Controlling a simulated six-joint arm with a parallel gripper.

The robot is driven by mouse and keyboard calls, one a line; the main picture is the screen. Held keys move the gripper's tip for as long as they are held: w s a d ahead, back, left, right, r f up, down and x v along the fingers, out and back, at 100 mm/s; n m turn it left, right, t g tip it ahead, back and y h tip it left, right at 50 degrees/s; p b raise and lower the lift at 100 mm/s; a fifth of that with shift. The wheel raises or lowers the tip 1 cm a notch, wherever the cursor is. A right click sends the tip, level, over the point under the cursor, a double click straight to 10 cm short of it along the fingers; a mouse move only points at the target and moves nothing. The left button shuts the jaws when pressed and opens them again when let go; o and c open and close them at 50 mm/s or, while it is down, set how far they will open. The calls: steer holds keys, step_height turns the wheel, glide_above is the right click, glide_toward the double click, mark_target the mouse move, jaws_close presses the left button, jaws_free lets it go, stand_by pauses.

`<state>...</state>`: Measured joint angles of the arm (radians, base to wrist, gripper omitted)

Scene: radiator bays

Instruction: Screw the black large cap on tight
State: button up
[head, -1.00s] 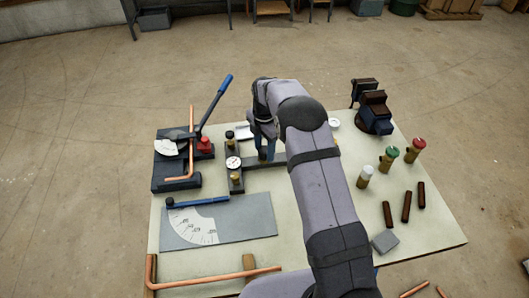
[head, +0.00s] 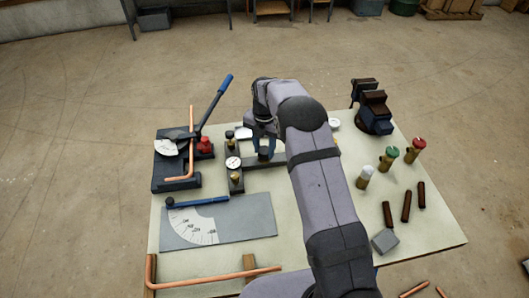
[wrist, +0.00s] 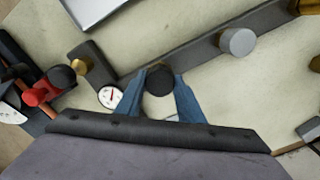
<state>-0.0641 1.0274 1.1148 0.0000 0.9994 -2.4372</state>
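The large black cap (wrist: 159,80) sits on a dark bar (wrist: 195,54) in the wrist view. It also shows in the head view (head: 265,153), low between my fingers. My gripper (wrist: 160,88) has its blue fingers on either side of the cap, spread a little wider than it. In the head view my gripper (head: 264,147) is also spread, with the cap between its fingers. The threads under the cap are hidden, so I cannot tell how far down it is seated.
A grey cap (wrist: 238,42) stands farther along the bar. A gauge (head: 233,162) and a smaller black cap (wrist: 61,76) are to the left. A pipe bender (head: 182,170) stands at the left, a vise (head: 374,108) at the back right. Bottles (head: 389,158) stand at the right.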

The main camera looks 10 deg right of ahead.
steer(key=m, duration=0.4)
steer(key=shift+c, duration=0.3)
steer(key=m, duration=0.3)
steer(key=shift+m, duration=0.3)
steer(key=m, duration=0.3)
steer(key=shift+m, duration=0.4)
steer(key=shift+o, duration=0.2)
steer(key=m, duration=0.3)
steer(key=shift+m, duration=0.3)
steer(key=m, duration=0.3)
steer(key=shift+m, duration=0.3)
steer(key=m, duration=0.4)
steer(key=shift+m, duration=0.4)
steer(key=m, duration=0.3)
steer(key=shift+m, duration=0.4)
steer(key=m, duration=0.3)
steer(key=shift+f+m, duration=0.1)
steer(key=shift+m, duration=0.3)
steer(key=shift+c, duration=0.2)
